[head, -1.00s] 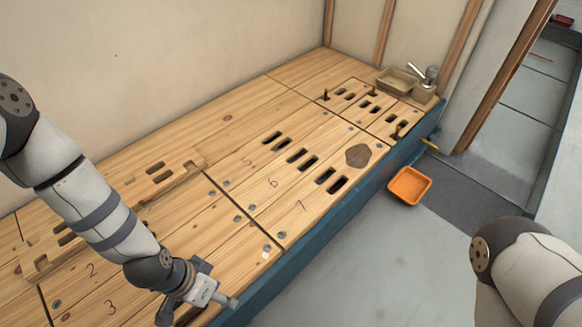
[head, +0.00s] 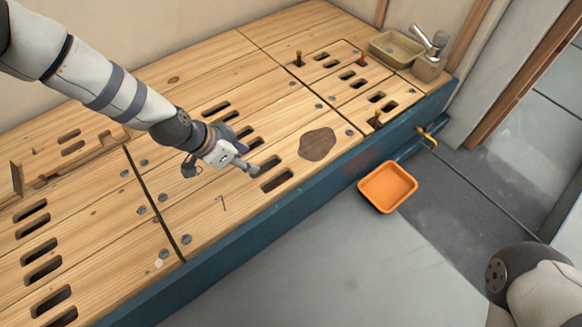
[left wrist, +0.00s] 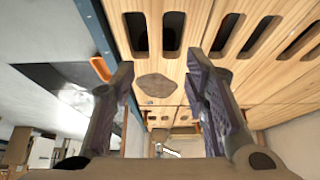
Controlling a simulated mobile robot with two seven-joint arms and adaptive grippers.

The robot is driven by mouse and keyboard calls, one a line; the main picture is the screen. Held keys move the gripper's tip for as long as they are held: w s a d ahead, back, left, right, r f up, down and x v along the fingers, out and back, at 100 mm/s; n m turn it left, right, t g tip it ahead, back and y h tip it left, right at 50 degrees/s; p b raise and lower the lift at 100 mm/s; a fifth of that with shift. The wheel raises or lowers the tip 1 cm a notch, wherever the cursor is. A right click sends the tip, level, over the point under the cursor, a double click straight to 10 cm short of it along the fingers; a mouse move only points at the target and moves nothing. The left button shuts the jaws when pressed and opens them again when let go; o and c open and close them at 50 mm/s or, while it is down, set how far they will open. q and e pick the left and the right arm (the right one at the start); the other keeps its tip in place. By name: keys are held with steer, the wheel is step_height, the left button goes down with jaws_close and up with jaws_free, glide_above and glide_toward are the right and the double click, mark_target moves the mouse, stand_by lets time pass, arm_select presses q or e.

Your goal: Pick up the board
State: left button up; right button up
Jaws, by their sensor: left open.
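Slotted wooden boards form the top of a long bench. The near-right board (head: 225,215) has slots and a dark brown irregular patch (head: 317,144), also seen in the left wrist view (left wrist: 157,86). A far-right board section (head: 335,82) has slots and upright brown pegs. A loose-looking board piece with a slotted top (head: 85,155) lies at the left by the wall; I cannot tell which is the task's board. My left gripper (head: 222,166) is over the near-right board, open and empty; its fingers (left wrist: 163,95) are apart in the left wrist view. My right gripper is not in view.
A tan basin (head: 397,47) and a metal tap (head: 430,42) stand at the bench's far right. The bench has a blue front edge (head: 270,225). An orange tray (head: 388,187) lies on the grey floor beside it. The floor in front is otherwise mostly clear.

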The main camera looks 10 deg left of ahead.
mark_target(270, 173)
arm_select(q)
steer(key=b+x, duration=0.2)
steer(key=x, duration=0.2)
steer(key=b+x, duration=0.2)
steer(key=x, duration=0.1)
steer(key=s+b+x, duration=0.1)
steer(key=b+x, duration=0.1)
steer(key=x, duration=0.2)
steer(key=shift+w+d+f, duration=0.2)
steer(key=shift+d+f, duration=0.1)
steer(key=shift+f, duration=0.15)
steer(key=shift+w, duration=0.1)
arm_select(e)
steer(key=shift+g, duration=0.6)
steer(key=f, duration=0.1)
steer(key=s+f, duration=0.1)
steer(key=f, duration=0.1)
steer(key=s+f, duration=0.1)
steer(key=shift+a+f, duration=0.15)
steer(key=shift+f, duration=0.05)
arm_select(q)
steer(key=shift+f, duration=0.2)
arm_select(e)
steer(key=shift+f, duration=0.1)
arm_select(q)
steer(key=shift+d, duration=0.1)
jaws_close()
